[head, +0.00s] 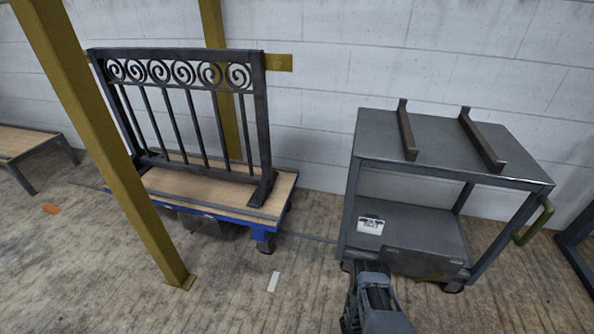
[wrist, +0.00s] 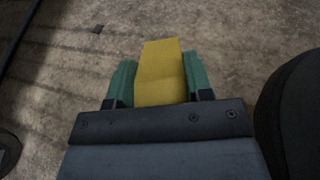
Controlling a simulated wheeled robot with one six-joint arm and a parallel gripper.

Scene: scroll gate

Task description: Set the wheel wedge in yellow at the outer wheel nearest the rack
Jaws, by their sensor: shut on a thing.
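In the wrist view my gripper (wrist: 158,82) is shut on a yellow wedge (wrist: 160,70), held between its green fingers above the floor. A dark rounded shape (wrist: 295,115) stands close at the right edge; I cannot tell what it is. In the head view my arm reaches up from the bottom in front of the grey rack (head: 455,130); the wedge and fingertips are not clearly visible there. The blue-framed trolley (head: 225,222) carries a dark scroll gate (head: 190,115). Its front right wheel (head: 266,246) faces the rack, and my arm is to the right of it.
A yellow post (head: 110,150) stands in front of the trolley's left side. A white strip (head: 274,281) lies on the floor between trolley and rack. A white label (head: 370,226) sits at the rack's lower shelf. The floor in front of the trolley is mostly clear.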

